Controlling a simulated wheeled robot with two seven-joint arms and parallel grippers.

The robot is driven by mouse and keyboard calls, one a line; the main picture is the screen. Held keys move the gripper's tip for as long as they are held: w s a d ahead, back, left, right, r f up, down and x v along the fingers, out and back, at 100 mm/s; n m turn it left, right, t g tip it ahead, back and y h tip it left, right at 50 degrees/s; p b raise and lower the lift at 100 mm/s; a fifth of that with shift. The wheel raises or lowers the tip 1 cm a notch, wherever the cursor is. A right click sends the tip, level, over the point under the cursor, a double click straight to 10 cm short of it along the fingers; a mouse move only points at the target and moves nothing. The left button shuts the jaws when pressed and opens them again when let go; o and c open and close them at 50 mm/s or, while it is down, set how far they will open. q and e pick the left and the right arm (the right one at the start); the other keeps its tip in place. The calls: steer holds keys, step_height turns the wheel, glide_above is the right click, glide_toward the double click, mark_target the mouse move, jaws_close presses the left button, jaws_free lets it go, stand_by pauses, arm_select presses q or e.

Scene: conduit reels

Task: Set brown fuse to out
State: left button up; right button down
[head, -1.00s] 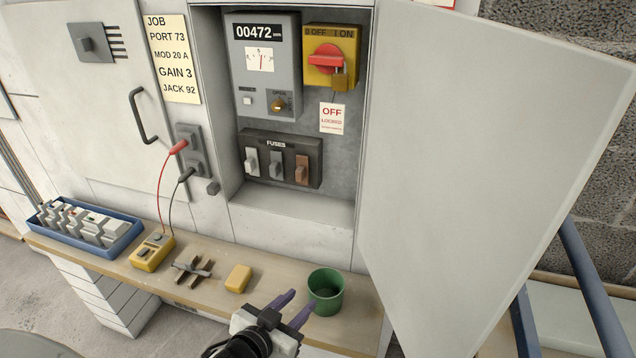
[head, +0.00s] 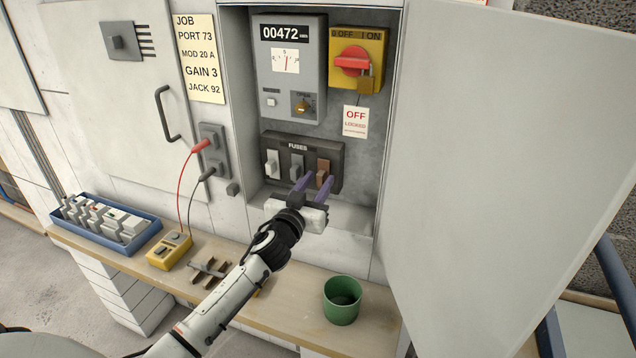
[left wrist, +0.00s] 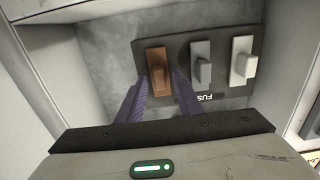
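The brown fuse (head: 323,170) sits in the right slot of the dark fuse block (head: 334,150) inside the open cabinet, beside a grey fuse (head: 297,167) and a white fuse (head: 272,163). My left gripper (head: 315,183) is open in front of the block, its purple fingers pointing at the brown fuse. In the left wrist view the brown fuse (left wrist: 159,72) shows just beyond and between the two spread fingertips (left wrist: 156,78); I cannot tell whether they touch it. My right gripper is not in view.
The cabinet door (head: 500,180) stands open at the right. Above the fuses are a grey meter box (head: 314,85) and a padlocked red switch (head: 352,60). A green cup (head: 342,300), yellow meter (head: 169,250) and blue tray (head: 133,243) stand on the shelf.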

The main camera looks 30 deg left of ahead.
arm_select(q)
steer(key=shift+w, duration=0.35)
jaws_close()
steer(key=shift+s, duration=0.1)
steer(key=shift+p+v, duration=0.35)
steer(key=shift+v, duration=0.8)
jaws_free()
steer(key=shift+a, duration=0.1)
